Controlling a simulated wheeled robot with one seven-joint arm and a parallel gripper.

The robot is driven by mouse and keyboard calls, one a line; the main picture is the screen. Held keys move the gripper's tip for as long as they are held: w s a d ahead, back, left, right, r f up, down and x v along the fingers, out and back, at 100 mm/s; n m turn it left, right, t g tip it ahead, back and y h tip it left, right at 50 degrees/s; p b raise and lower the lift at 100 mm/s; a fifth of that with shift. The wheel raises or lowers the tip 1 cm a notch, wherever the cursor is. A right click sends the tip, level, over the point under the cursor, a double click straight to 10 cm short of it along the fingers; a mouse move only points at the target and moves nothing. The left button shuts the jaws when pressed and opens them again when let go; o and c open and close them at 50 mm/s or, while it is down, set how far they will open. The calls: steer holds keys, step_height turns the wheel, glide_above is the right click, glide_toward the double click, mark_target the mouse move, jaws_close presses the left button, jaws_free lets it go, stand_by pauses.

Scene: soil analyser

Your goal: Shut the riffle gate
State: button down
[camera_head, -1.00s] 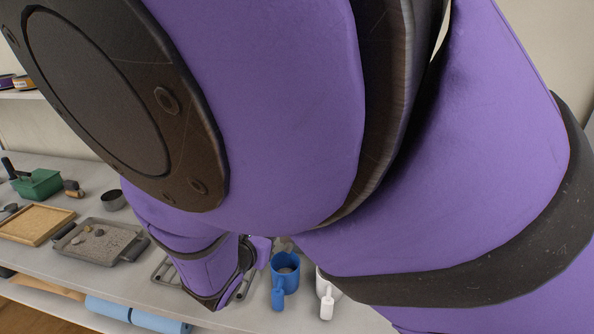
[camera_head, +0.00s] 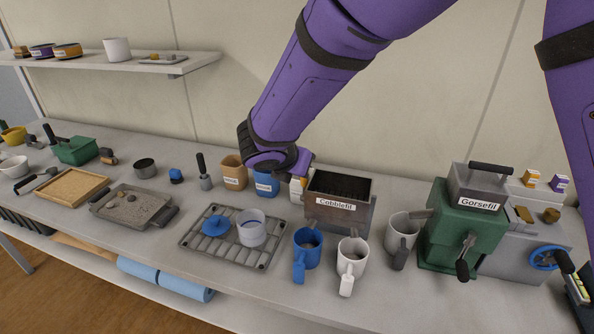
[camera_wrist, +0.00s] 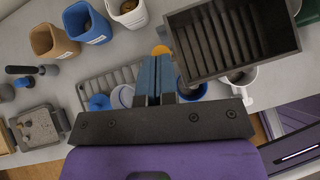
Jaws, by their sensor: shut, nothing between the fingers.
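The riffle box (camera_head: 338,203), a dark slatted tray on a brown metal body labelled "Cobblefit", stands at the middle of the bench. Its parallel slats show at the upper right in the wrist view (camera_wrist: 232,40). I cannot clearly make out its gate or whether that is open. My gripper (camera_head: 304,160) is just left of and above the box's rear left corner. In the wrist view my gripper's fingers (camera_wrist: 157,62) are together and empty, left of the box. A small orange round thing (camera_wrist: 160,50) shows at the fingertips; I cannot tell what it is.
Blue (camera_head: 306,248) and white (camera_head: 352,257) mugs stand in front of the box, another mug (camera_head: 402,233) to its right. A wire rack (camera_head: 197,247) lies front left. Tan (camera_head: 233,172) and blue (camera_head: 265,184) cups stand behind.

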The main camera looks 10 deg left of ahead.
steer(key=shift+w+d+r, duration=0.1)
steer(key=shift+w, duration=0.3)
stand_by(0.4)
